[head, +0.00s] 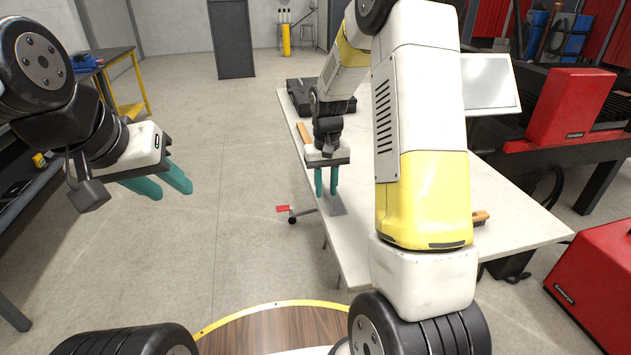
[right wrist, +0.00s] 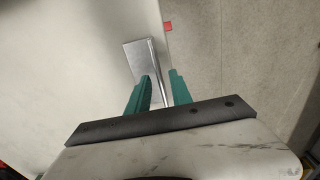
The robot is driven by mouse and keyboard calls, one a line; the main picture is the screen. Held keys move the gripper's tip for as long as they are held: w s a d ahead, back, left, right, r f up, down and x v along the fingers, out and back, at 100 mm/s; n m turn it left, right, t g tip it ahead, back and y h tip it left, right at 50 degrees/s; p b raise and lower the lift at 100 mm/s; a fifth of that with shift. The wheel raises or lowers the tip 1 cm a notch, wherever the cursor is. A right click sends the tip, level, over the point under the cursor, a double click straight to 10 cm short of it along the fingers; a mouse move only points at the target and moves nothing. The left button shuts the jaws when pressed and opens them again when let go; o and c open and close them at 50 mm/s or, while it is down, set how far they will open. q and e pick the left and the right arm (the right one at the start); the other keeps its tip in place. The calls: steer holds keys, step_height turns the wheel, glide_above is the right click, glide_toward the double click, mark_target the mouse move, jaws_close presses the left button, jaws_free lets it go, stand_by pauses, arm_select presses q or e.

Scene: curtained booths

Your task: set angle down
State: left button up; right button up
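A grey metal angle (right wrist: 136,57) shows in the right wrist view, with one flat face and a thin raised flange along its right side. In the head view it (head: 338,208) appears to lie on the white table (head: 420,255) near the left edge. My right gripper (head: 327,192) points down over it. In the right wrist view my right gripper (right wrist: 160,76) is open. Its teal fingers are apart, with the flange between them; contact at the left finger cannot be told. My left gripper (head: 175,192) is open and empty, off to the left above the floor.
A brush (head: 481,217) lies on the table's right side. A black case (head: 300,97) and a pale panel (head: 490,84) stand at the back. A small red object (head: 283,208) is beside the table's left edge.

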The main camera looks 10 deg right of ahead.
step_height(320, 180, up, 10)
steer(key=s+r+t+y, duration=0.1)
steer(key=s+r+t, duration=0.2)
steer(key=s+r, duration=0.75)
steer(key=s+a+r+t+y, duration=0.1)
steer(key=s+a+t, duration=0.1)
steer(key=s, duration=1.1)
steer(key=shift+s+t, duration=0.4)
steer(key=shift+t, duration=0.2)
